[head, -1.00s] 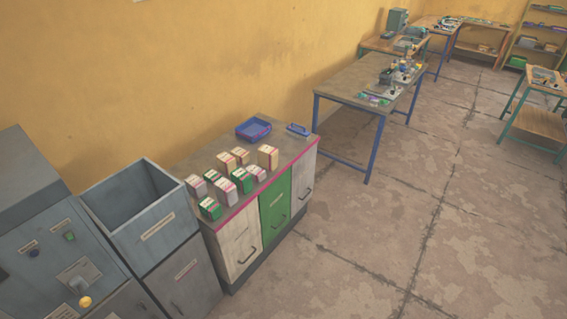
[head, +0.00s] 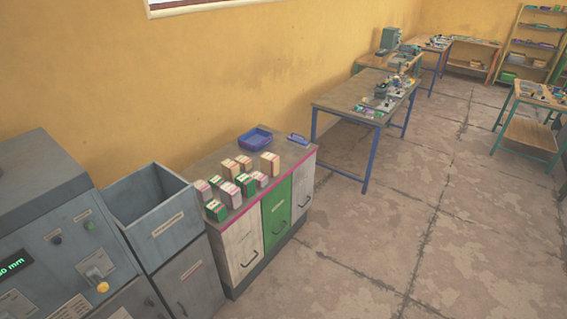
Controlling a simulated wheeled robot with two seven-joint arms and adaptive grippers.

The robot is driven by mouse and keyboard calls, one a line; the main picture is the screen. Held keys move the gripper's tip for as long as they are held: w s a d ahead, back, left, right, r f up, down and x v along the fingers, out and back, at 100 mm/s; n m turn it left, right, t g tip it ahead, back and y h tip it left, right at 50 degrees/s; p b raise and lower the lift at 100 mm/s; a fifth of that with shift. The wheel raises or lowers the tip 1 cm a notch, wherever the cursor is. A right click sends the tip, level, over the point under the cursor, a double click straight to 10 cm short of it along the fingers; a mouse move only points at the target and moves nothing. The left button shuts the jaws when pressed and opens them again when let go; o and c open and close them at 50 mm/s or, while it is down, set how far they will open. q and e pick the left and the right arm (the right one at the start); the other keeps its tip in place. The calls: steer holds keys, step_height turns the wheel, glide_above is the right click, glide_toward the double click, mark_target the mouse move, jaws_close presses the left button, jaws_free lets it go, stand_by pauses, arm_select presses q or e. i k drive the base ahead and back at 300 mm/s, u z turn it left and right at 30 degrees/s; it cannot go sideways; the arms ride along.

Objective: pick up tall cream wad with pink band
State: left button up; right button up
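Several small block-like wads stand grouped on the grey top of a low cabinet (head: 292,152). A tall cream wad (head: 270,163) stands at the right back of the group; its band is too small to make out clearly. Two shorter cream wads, one (head: 244,162) and another (head: 229,167), stand to its left. Pale wads, such as one (head: 230,196), and green-sided wads, such as one (head: 217,211), stand nearer the front left. Neither of my grippers is in view.
A blue tray (head: 255,139) and a small blue item (head: 299,139) lie behind the wads. An open grey bin (head: 155,200) and a grey machine (head: 45,240) stand to the left. A workbench (head: 345,101) stands beyond.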

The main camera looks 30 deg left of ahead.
mark_target(269, 162)
steer(key=i, duration=1.55)
steer(key=u, duration=0.85)
steer(key=i, duration=0.85)
steer(key=u, duration=0.95)
